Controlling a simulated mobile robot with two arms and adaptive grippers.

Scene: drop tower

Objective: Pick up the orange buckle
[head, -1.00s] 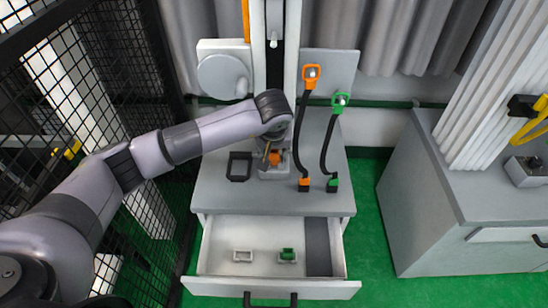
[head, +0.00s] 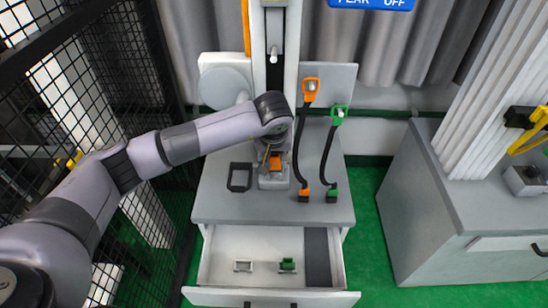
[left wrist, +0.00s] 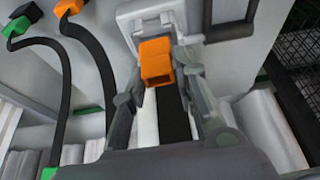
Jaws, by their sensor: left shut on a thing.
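The orange buckle (head: 275,163) is between the fingers of my left gripper (head: 269,158), just above a small grey block on the cabinet top. In the left wrist view the orange buckle (left wrist: 156,62) shows as a boxy orange piece in front of a light grey fixture. My left gripper's fingers (left wrist: 160,82) reach up on both sides of it and are shut on it. Whether the buckle still touches the grey block is hard to tell. My right gripper is not in view.
An orange-ended strap (head: 300,140) and a green-ended strap (head: 326,152) stand to the right. A black tray (head: 240,189) lies left of the block. Below, an open drawer (head: 225,278) holds a white and a green piece. A black mesh fence (head: 110,110) stands at left.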

